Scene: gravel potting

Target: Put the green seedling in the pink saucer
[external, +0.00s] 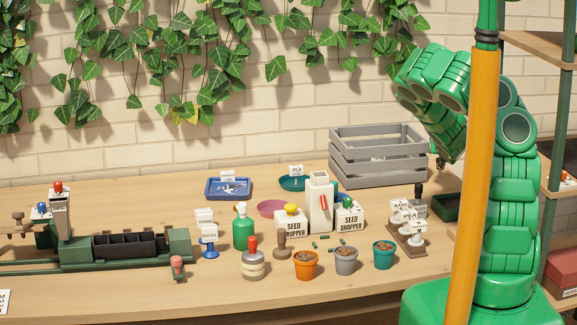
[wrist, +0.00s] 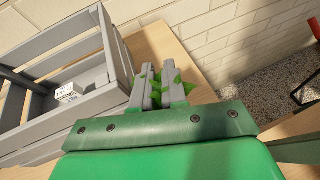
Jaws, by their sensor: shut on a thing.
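My gripper (wrist: 159,76) is shut on the green seedling (wrist: 187,87), whose leaves stick out between and beside the two grey fingers in the wrist view. In the external view my gripper (external: 441,160) is at the right end of the grey crate, above the table, and the seedling cannot be made out there. The pink saucer (external: 270,208) lies on the table left of the seed droppers, well to the left of my gripper. It is partly hidden by the green spray bottle and a dropper.
The grey slatted crate (external: 378,160) stands close beside my gripper. Two seed droppers (external: 291,223), a white dispenser (external: 320,203) and a green spray bottle (external: 243,228) crowd around the saucer. A teal saucer (external: 293,184) and a blue tray (external: 229,196) lie behind it. Pots (external: 306,266) stand in front.

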